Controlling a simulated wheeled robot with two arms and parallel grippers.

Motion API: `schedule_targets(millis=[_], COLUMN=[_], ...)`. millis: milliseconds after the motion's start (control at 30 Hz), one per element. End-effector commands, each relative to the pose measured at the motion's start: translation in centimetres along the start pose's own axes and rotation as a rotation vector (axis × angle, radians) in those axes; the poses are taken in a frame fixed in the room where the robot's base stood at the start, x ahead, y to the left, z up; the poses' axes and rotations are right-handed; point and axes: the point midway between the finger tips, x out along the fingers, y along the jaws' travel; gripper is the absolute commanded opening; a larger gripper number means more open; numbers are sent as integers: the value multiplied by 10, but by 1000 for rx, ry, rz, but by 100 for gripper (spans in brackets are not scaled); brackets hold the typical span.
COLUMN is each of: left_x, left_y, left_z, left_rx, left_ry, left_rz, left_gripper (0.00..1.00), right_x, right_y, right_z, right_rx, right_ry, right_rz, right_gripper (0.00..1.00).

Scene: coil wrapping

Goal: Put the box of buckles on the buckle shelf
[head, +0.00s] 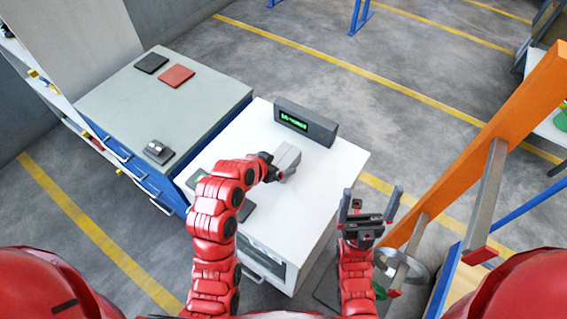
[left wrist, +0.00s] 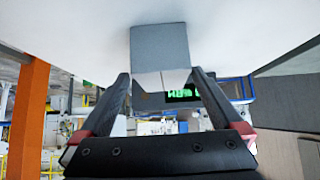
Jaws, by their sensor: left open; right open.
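A small plain grey box (head: 286,157), which looks like the box of buckles, sits on the white cabinet top (head: 335,165). My left gripper (head: 274,168) is open right beside it. In the left wrist view the box (left wrist: 158,50) lies ahead, in line with the gap between the open fingers (left wrist: 161,84); I cannot tell whether they touch it. My right gripper (head: 371,204) is open and empty, in front of the cabinet's right side. No shelf is clearly marked as the buckle shelf.
A green-lit display (head: 305,121) stands at the cabinet's back edge. A blue drawer unit (head: 215,88) with flat pads stands to the left. A shelf rack (head: 42,82) is at the far left. An orange post (head: 520,105) and a metal ring (head: 402,270) are at the right.

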Motion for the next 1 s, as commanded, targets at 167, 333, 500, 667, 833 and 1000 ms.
schedule_targets(millis=[167,333,500,667,833,1000], left_x=[14,40,52,51,51,51], left_y=[-1,-2,-2,-2,-2,-3], left_z=[-1,0,-1,-1,-2,-2], left_rx=[0,-1,-1,-1,-1,-1], left_ry=[-1,-3,-2,-1,0,0], left_rz=[1,2,1,0,0,0], left_gripper=[100,100,100,100,69,39], right_x=[-1,-4,-5,-4,-4,-4], right_y=[0,0,0,0,0,0], right_z=[0,1,1,1,1,1], right_rx=[0,0,0,0,0,0], right_ry=[0,0,0,0,0,0], right_rz=[0,0,0,0,0,0], right_gripper=[100,100,100,100,100,100])
